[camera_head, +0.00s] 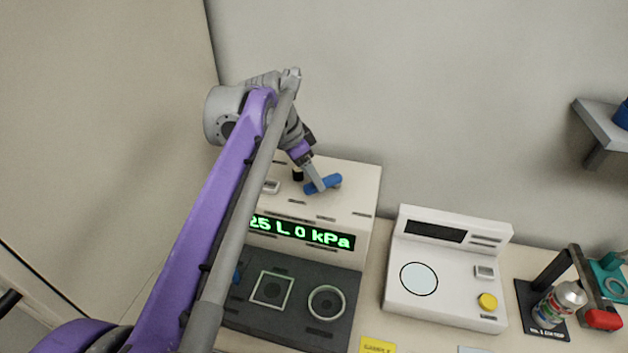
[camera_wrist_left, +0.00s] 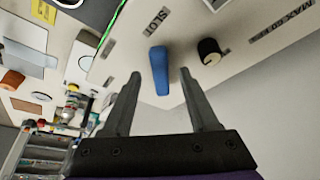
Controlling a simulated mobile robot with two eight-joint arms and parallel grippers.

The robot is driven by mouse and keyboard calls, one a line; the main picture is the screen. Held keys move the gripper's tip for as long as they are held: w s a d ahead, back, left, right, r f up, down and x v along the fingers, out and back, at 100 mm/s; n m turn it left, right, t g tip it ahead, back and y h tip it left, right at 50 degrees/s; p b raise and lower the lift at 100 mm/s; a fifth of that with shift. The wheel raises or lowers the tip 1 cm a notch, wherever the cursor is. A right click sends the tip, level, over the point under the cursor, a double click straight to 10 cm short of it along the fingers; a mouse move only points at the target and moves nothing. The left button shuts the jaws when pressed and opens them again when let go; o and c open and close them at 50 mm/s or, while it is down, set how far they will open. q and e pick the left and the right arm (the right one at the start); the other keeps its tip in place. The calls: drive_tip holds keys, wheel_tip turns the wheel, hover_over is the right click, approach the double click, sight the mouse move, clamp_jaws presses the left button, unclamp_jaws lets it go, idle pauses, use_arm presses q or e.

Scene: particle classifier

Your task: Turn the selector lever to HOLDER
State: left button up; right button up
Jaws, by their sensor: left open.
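The blue selector lever (camera_head: 326,184) is on the top face of the beige classifier machine (camera_head: 350,183). The lever also shows in the left wrist view (camera_wrist_left: 159,70), where a label beside it reads SLOT. My left gripper (camera_head: 317,182) is over the lever from above. In the left wrist view its two fingers (camera_wrist_left: 160,74) are apart, with the lever appearing in the gap between their tips; I cannot tell whether either finger touches it. A HOLDER label is not readable in either view. My right gripper is not in view.
A black knob (camera_wrist_left: 209,52) stands beside the lever. The machine's green display (camera_head: 305,232) reads "25 L 0 kPa". A dark panel (camera_head: 300,270) with square and round rings lies in front. A white scale-like device (camera_head: 445,265) and a spray can (camera_head: 560,302) stand to the right.

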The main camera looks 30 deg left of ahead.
use_arm(q)
drive_tip(key=shift+x, duration=1)
drive_tip(key=shift+c, duration=0.2)
clamp_jaws()
idle(0.6)
